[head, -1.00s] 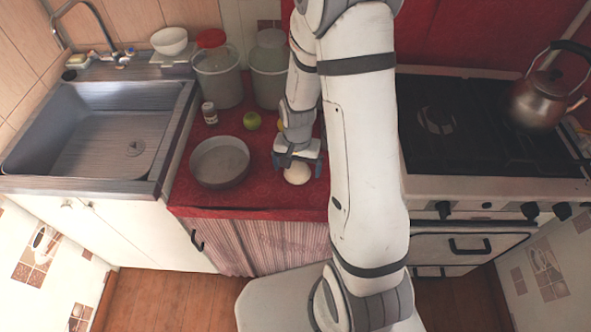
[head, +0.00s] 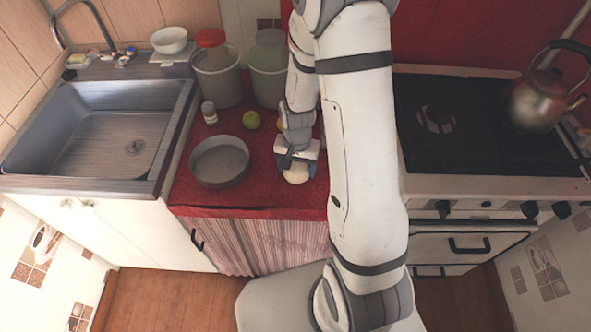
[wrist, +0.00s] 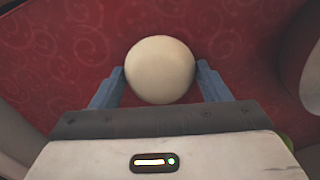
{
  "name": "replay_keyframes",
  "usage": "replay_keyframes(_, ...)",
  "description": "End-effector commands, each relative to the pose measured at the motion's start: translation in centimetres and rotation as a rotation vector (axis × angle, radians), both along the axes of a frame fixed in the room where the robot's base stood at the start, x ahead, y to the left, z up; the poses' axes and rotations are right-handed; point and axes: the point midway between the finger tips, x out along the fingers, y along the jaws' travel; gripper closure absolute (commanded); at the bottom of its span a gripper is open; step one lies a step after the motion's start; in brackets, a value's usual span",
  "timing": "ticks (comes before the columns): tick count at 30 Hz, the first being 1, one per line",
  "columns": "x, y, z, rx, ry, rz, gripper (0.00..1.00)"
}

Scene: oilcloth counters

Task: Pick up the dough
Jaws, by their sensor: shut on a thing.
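The dough (head: 296,174) is a pale, round ball on the red oilcloth counter, right of the grey pan. In the wrist view the dough (wrist: 160,68) sits between the two blue fingers of my gripper (wrist: 160,84), which touch its sides. My gripper (head: 297,163) is shut on the dough and points down over it. In the head view the gripper covers the back of the dough. I cannot tell any gap between dough and counter.
A round grey pan (head: 219,163) stands left of the gripper. Behind are a green apple (head: 251,120), a small jar (head: 209,112) and two large canisters (head: 217,75). A sink (head: 98,135) lies left; a stove with a kettle (head: 540,98) lies right.

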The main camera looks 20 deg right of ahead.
Motion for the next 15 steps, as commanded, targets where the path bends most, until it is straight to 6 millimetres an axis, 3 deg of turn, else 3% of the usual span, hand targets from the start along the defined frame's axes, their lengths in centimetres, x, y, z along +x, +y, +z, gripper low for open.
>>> replay_keyframes(8, 0.1, 0.0, 0.6, 0.000, -0.002, 0.000, 0.57)
replay_keyframes(15, 0.2, 0.0, 4.5, 0.000, -0.008, 0.000, 0.57)
